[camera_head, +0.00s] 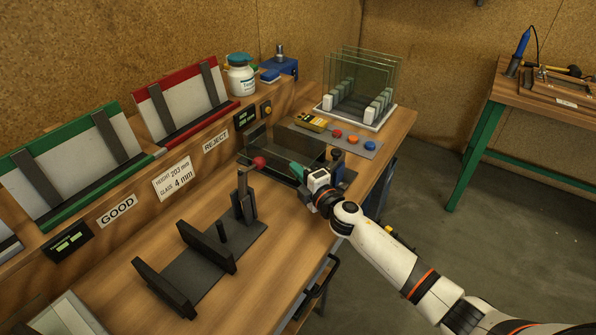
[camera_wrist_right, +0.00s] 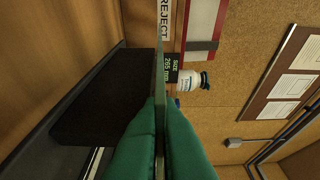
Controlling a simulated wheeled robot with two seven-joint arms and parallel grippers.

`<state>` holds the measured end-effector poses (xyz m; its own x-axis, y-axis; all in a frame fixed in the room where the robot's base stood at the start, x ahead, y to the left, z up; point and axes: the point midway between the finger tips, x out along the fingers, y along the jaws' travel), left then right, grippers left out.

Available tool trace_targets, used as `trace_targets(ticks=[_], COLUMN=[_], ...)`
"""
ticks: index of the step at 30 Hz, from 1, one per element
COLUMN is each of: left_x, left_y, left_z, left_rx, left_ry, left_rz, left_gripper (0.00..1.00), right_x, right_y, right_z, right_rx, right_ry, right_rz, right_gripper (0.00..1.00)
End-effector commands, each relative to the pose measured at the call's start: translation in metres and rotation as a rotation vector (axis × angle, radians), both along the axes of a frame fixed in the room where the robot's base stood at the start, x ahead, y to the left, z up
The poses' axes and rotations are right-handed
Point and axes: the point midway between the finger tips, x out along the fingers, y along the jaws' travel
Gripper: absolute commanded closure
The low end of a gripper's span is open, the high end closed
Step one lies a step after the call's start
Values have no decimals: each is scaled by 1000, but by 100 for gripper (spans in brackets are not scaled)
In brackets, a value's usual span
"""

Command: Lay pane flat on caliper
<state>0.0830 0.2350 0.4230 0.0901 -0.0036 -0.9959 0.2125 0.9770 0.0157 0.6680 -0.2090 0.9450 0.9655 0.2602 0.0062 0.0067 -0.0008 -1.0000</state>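My right gripper (camera_head: 298,172) has green fingertips and is over the far right part of the workbench. In the right wrist view, its green fingers (camera_wrist_right: 160,125) are shut on a thin glass pane (camera_wrist_right: 159,75), seen edge-on. In the head view the clear pane is hard to separate from the dark structure behind it. That dark structure (camera_head: 299,142), which looks like the caliper, is close by the fingers, with a red knob (camera_head: 259,163) near its left end. A black block (camera_wrist_right: 105,97) stands beside the pane in the wrist view; I cannot tell whether they touch. My left gripper is not in view.
A white rack (camera_head: 374,121) holds several upright glass panes at the back. A button panel (camera_head: 340,138) lies before it. A dark fixture with upright plates (camera_head: 210,246) stands on the front bench. Green GOOD (camera_head: 63,214) and red REJECT (camera_head: 173,89) holders line the left.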

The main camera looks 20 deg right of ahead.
Motion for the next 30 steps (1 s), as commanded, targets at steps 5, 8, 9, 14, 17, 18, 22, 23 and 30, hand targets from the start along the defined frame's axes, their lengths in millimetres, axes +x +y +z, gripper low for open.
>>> trace_targets(ticks=[5,8,9,14,17,18,22,23,30], left_x=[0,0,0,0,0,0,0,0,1], left_y=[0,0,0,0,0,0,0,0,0], left_z=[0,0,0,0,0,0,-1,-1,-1], left_rx=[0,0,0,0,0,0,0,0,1], left_ry=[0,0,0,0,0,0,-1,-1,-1], left_rz=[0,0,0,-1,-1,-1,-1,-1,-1], left_gripper=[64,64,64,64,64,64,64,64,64], right_x=[-1,-1,-1,-2,-2,-2,-3,-4,-29], right_y=[0,0,0,1,1,1,1,1,-7], right_z=[-3,-3,-4,-7,-8,-8,-11,-11,-10], right_rx=[-2,-3,-2,-2,-2,-3,-2,-2,-5], right_ry=[4,6,6,12,13,14,18,18,16], right_rz=[1,1,1,1,2,2,2,2,2], right_gripper=[100,87,80,71,71,71,71,71,71])
